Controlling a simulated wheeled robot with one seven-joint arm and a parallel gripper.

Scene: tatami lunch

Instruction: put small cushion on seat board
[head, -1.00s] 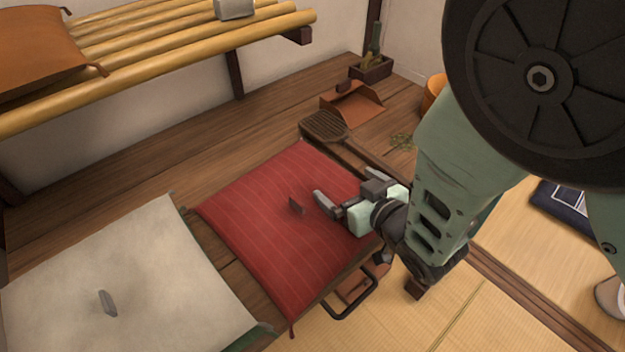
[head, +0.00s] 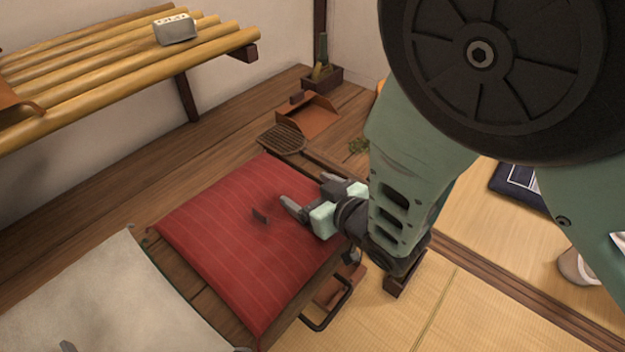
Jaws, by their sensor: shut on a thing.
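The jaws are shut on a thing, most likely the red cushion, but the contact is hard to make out. A pale cushion (head: 130,305) with a grey tab (head: 68,346) lies at the lower left. I cannot tell which surface is the seat board; bare boards (head: 190,285) show between the two cushions.
A dustpan (head: 308,117) and a woven grate (head: 282,138) lie behind. A black handle (head: 330,312) juts at the front. Tatami (head: 440,310) is clear at the lower right.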

